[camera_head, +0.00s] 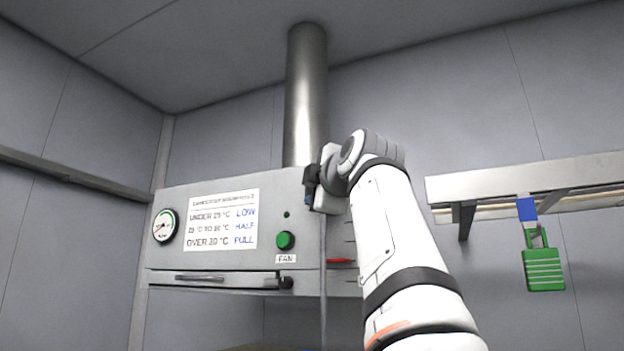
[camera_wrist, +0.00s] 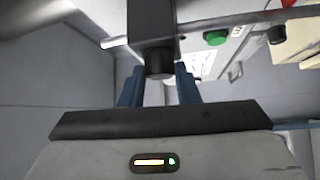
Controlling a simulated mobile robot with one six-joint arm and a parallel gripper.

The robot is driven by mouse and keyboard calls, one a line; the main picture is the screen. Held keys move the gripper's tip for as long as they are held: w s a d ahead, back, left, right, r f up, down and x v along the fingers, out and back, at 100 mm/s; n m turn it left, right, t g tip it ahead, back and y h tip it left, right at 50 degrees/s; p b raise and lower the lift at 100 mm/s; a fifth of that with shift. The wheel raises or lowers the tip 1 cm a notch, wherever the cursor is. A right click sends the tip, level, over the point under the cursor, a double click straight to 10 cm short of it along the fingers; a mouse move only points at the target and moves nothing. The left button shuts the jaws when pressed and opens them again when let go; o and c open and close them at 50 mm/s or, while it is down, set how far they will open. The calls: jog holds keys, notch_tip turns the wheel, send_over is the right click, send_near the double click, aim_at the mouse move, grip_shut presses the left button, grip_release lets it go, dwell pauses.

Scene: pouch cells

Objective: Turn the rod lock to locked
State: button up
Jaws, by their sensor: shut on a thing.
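The rod lock shows in the wrist view as a black block with a round black knob (camera_wrist: 158,62) on the grey metal rod (camera_wrist: 225,20). My gripper (camera_wrist: 159,82) has its two blue fingers on either side of the knob, shut on it. In the head view my gripper (camera_head: 310,190) is at the right part of the hood's front, and the lock is mostly hidden behind it. The rod (camera_head: 323,285) hangs down below my gripper. I cannot read whether the lock is at locked.
The grey hood panel (camera_head: 170,276) carries a gauge (camera_head: 165,226), a temperature sign (camera_head: 223,220), a green FAN button (camera_head: 286,240) and a red pointer (camera_head: 340,261). A duct (camera_head: 306,95) rises above it. At right, a green padlock-shaped tag (camera_head: 543,268) hangs from a shelf (camera_head: 530,176).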

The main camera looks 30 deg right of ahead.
jog(key=shift+f, duration=0.1)
dwell(0.5)
jog(key=o, duration=1)
jog(key=shift+s, duration=0.1)
jog(key=s, duration=0.2)
jog(key=s+b, duration=0.1)
jog(key=s, duration=0.2)
jog(key=s+a+b, duration=0.1)
jog(key=s, duration=0.1)
jog(key=shift+s+f, duration=0.3)
jog(key=shift+f, duration=0.1)
